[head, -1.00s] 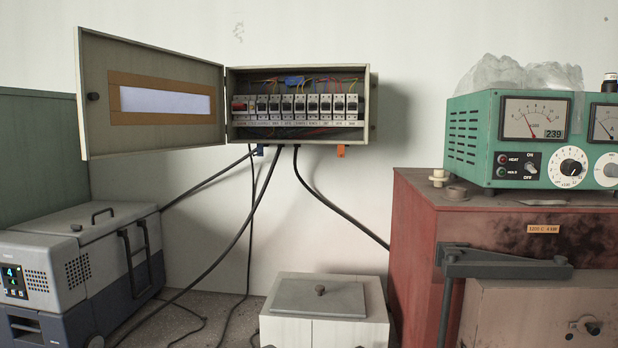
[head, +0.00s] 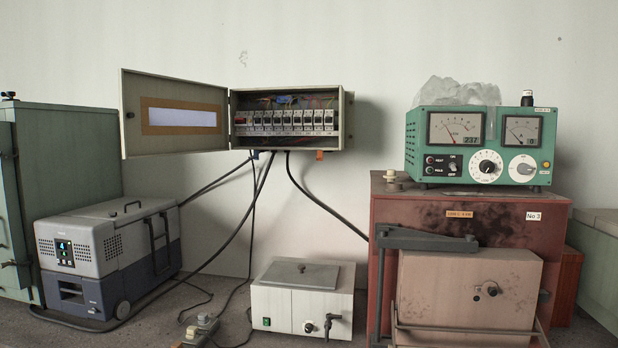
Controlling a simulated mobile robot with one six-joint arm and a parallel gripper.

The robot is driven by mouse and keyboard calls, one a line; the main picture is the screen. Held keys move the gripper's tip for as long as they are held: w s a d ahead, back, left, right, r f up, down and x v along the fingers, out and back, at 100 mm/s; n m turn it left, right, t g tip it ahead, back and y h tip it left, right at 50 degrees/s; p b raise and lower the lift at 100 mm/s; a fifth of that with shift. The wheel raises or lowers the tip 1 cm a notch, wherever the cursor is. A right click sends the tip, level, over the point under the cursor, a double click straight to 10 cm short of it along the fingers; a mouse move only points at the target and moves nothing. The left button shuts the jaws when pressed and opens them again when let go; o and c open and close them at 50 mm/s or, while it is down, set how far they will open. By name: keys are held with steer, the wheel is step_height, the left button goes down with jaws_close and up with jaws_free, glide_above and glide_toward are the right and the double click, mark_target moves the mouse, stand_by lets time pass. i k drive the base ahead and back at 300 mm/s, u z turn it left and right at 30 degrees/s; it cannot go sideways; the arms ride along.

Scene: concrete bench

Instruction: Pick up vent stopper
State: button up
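A small cream stopper (head: 390,176), which looks like the vent stopper, stands on the front left top of the red furnace (head: 388,215). It is to the left of the green control box. A low dark ring shape (head: 396,187) lies just in front of it, too small to make out well. My gripper is not in view.
The green control box (head: 413,145) stands on the furnace close to the right of the stopper. An open breaker box (head: 347,125) hangs on the wall. A grey portable cooler (head: 95,240), a white lidded bath (head: 262,305) and black cables are left of the furnace.

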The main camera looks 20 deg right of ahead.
mark_target(391, 176)
steer(key=z, duration=1.3)
steer(key=i, duration=0.3)
steer(key=u, duration=0.15)
